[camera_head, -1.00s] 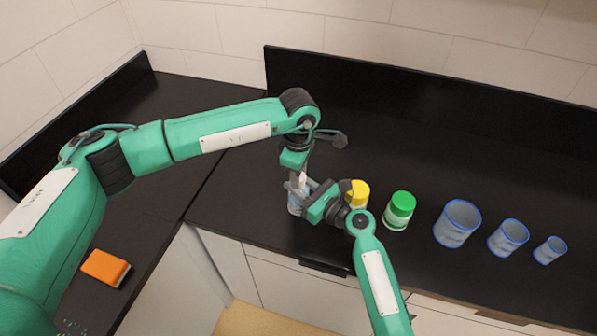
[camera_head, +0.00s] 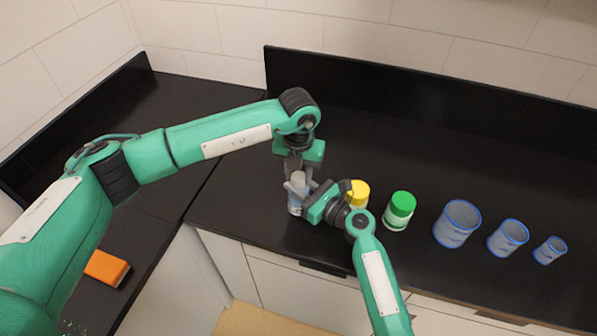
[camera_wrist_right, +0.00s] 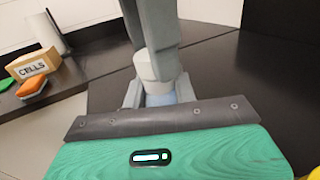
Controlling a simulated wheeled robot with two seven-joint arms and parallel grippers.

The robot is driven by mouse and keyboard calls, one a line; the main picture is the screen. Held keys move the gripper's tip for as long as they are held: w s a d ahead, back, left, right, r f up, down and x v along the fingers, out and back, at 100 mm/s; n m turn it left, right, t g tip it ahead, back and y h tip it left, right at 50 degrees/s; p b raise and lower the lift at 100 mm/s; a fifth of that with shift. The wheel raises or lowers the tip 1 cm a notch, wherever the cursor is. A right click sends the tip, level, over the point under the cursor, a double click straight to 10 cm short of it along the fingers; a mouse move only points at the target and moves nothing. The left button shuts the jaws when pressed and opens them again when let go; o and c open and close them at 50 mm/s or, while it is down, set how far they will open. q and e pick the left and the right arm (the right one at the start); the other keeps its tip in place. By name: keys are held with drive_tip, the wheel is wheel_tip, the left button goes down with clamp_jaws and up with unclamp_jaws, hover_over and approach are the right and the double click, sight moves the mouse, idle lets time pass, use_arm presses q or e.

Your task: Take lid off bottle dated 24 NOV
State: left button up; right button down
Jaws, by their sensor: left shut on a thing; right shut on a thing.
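A small bottle (camera_head: 295,208) with a pale lid (camera_head: 298,177) stands at the left of the dark counter's front edge. Its date is not readable. My left gripper (camera_head: 299,181) comes from above and is shut on the lid. My right gripper (camera_head: 304,200) comes from the right and is shut on the bottle's body. In the right wrist view the white lid (camera_wrist_right: 157,64) sits at the bluish bottle body (camera_wrist_right: 160,98), with a grey finger of the left gripper over it. I cannot tell whether the lid is loose.
A yellow-lidded jar (camera_head: 358,193) stands close behind my right gripper. An orange block (camera_head: 106,268) lies on the left counter. A box marked CELLS (camera_wrist_right: 34,65) shows in the wrist view.

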sight(299, 176)
use_arm(q)
drive_tip(key=n, duration=0.6)
drive_tip(key=shift+n, duration=0.4)
drive_tip(key=n, duration=0.5)
drive_tip(key=shift+r+n, duration=0.1)
drive_tip(key=shift+n, duration=0.3)
drive_tip(key=shift+r, duration=0.15)
drive_tip(key=shift+r, duration=0.95)
drive_tip(key=shift+r, duration=2)
use_arm(e)
drive_tip(key=c, duration=1)
unclamp_jaws()
drive_tip(key=shift+c, duration=0.2)
